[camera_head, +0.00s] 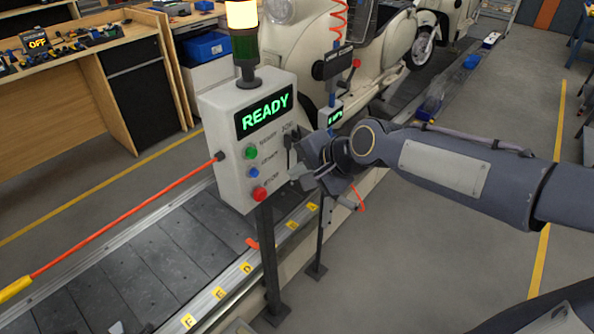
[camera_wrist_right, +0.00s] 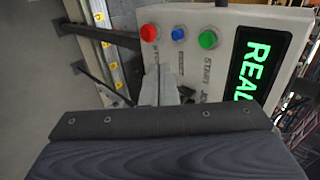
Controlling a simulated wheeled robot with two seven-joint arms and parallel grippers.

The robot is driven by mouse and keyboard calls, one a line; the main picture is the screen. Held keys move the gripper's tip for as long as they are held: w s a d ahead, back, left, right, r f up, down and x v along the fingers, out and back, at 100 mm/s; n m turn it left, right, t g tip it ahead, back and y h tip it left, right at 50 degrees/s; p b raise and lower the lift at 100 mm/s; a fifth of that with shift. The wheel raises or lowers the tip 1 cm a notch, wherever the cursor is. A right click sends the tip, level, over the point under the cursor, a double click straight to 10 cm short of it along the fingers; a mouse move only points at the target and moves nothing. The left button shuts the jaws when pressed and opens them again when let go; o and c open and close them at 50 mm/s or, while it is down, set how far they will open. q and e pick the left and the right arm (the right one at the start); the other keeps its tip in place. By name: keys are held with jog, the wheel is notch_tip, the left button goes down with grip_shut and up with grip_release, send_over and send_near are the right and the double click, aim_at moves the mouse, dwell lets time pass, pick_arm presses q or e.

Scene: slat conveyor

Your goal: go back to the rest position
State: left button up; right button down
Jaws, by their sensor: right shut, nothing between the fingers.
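My right gripper (camera_head: 294,158) is at the right side of the grey control box (camera_head: 225,115), close to its front face. Its narrow fingers (camera_wrist_right: 160,86) are together and empty in the right wrist view, in front of the box. I cannot tell whether they touch it. The box has a green button (camera_head: 250,153), a blue button (camera_head: 253,172), a red button (camera_head: 259,193) and a screen (camera_head: 264,110) reading READY in green. My left gripper is not clearly seen; only small unclear pieces show at the bottom edge of the head view.
The slat conveyor (camera_head: 165,255) runs diagonally behind the box post (camera_head: 268,260). A thin stand (camera_head: 321,240) is close to my right forearm. An orange-red bar (camera_head: 125,223) reaches left from the box. Cream scooters stand behind. Grey floor (camera_head: 420,270) is open at right.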

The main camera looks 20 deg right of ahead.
jog(key=s+d+f+n, duration=0.2)
jog(key=s+n, duration=0.1)
jog(key=s, duration=0.4)
jog(key=s+d+f+n+g+h, duration=0.1)
jog(key=s+d+f+n, duration=0.1)
jog(key=s, duration=0.6)
jog(key=s+d+f+n+g, duration=0.1)
jog(key=s+f+n, duration=0.2)
jog(key=s, duration=0.5)
jog(key=shift+d+f+n, duration=0.2)
jog(key=shift+d+n, duration=0.2)
jog(key=shift+n, duration=0.4)
